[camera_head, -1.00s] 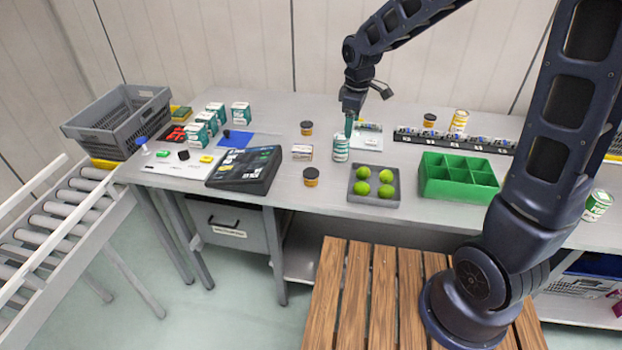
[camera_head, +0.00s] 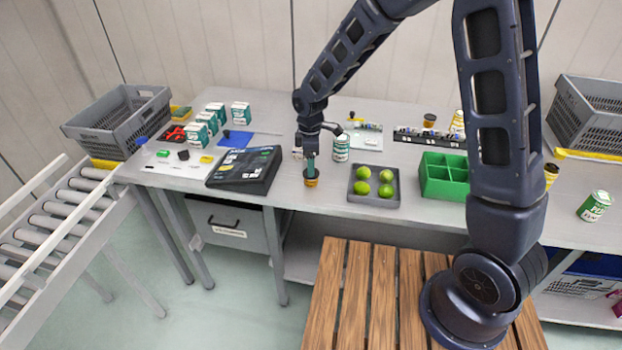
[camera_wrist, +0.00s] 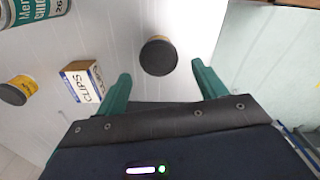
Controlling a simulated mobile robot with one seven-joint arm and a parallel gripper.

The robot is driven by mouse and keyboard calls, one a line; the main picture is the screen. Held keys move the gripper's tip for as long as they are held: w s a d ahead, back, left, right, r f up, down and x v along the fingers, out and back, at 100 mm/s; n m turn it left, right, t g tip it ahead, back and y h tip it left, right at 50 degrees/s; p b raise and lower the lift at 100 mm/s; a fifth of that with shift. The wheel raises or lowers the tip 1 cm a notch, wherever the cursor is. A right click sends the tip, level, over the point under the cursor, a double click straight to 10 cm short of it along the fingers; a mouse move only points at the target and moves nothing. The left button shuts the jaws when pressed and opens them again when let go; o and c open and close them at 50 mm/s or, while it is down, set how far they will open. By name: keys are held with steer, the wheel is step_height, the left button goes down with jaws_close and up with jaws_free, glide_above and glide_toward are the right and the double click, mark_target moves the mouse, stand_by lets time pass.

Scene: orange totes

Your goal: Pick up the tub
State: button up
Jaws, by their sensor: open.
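A small tub with a dark lid and an orange-yellow side (camera_head: 311,182) stands on the table near its front edge. My gripper (camera_head: 310,165) is directly above it, pointing down. In the wrist view, the tub's round dark lid (camera_wrist: 158,55) shows just beyond and between the two green fingertips (camera_wrist: 160,72). The fingers are apart with nothing held between them. A second, similar tub (camera_wrist: 17,91) lies farther left in the wrist view; in the head view my arm hides its place. Another dark-lidded tub (camera_head: 430,119) stands at the back.
A box of clips (camera_wrist: 82,81) is beside the gripper. A black case (camera_head: 243,170) is left. A green divided bin (camera_head: 441,185) stands farther right.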

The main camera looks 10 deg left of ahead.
mark_target(311, 178)
steer(key=shift+w+d+f, duration=0.1)
steer(key=shift+d+f, duration=0.05)
steer(key=shift+f, duration=2.65)
steer(key=c, duration=1)
steer(key=shift+o, duration=0.2)
steer(key=shift+r, duration=0.2)
